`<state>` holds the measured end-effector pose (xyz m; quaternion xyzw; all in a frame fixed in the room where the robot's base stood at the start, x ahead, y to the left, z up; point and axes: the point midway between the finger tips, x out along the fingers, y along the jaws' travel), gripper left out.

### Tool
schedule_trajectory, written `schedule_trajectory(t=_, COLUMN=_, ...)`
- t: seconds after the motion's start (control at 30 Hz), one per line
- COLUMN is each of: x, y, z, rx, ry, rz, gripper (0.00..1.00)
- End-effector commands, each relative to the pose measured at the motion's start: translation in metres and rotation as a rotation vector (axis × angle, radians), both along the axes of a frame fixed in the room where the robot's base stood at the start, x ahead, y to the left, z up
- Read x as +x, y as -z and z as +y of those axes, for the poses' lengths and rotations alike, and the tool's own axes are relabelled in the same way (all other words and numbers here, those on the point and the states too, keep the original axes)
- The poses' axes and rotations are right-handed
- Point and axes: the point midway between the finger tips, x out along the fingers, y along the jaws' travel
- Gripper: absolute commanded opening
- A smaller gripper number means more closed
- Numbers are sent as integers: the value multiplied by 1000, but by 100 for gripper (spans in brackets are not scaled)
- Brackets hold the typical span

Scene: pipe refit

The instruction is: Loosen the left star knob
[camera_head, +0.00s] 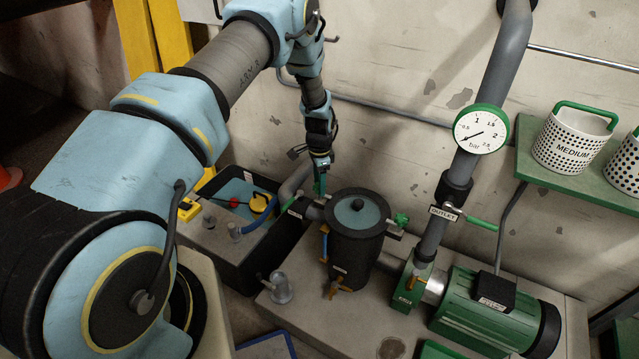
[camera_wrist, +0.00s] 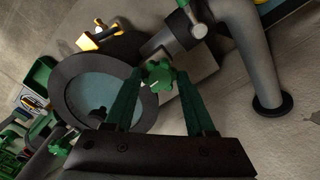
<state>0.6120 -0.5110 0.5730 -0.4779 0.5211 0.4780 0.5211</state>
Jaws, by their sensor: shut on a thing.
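The strainer-like dark vessel (camera_head: 355,250) stands upright with its round lid (camera_head: 372,213) on top. The lid's dark rim also shows in the wrist view (camera_wrist: 68,75). The left star knob (camera_wrist: 159,76), green, sits at the vessel's edge between the green fingers of my gripper (camera_wrist: 158,80), which is shut on it. In the head view my gripper (camera_head: 320,186) points down at the vessel's left side and the left knob cannot be made out. The right star knob (camera_head: 401,220), also green, is on the other side; it shows in the wrist view (camera_wrist: 64,142).
An open tank (camera_head: 262,250) stands left of the vessel. A pipe with a gauge (camera_head: 481,130) and a green outlet handle (camera_head: 481,223) rises at right. A green pump (camera_head: 480,310) is front right. A shelf (camera_head: 560,180) holds white buckets. A brass valve (camera_head: 338,287) is below the vessel.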

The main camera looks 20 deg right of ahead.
Motion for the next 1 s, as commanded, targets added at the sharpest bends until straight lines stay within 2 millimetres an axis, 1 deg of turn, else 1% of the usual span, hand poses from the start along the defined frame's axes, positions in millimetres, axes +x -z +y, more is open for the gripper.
schedule_trajectory(t=0.27, x=0, y=2, z=0, rx=1, ry=-143, rz=-1, gripper=0)
schedule_trajectory(t=1.0, x=0, y=1, z=0, rx=0, ry=-835, rz=-1, gripper=0)
